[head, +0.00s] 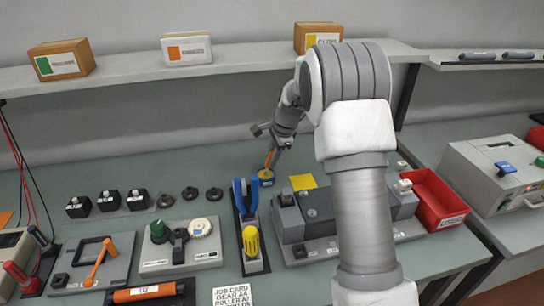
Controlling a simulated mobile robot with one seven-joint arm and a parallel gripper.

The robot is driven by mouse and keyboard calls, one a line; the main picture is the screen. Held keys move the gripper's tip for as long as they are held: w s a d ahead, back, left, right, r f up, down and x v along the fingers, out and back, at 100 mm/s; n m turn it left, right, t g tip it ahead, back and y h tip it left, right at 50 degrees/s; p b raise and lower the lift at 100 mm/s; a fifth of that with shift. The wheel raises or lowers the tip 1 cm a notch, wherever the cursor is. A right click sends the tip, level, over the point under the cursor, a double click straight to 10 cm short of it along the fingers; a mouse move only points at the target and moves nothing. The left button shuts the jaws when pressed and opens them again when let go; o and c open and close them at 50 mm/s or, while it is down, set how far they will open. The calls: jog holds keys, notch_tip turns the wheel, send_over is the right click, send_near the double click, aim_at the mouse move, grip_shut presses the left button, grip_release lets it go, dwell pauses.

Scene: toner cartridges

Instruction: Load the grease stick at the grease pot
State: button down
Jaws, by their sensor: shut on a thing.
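My gripper (275,146) is shut on the orange grease stick (269,160) at the back middle of the bench. The stick points down and is slightly tilted.
Blue-handled pliers and a yellow-handled screwdriver (251,243) lie on a dark tray in front of the pot. A grey machine block (290,222) and a red bin (431,201) stand right. Small black knobbed parts (108,201) stand left. A shelf (200,68) runs above.

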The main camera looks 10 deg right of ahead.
jog(key=shift+r+p, duration=2.7)
jog(key=shift+r, duration=0.8)
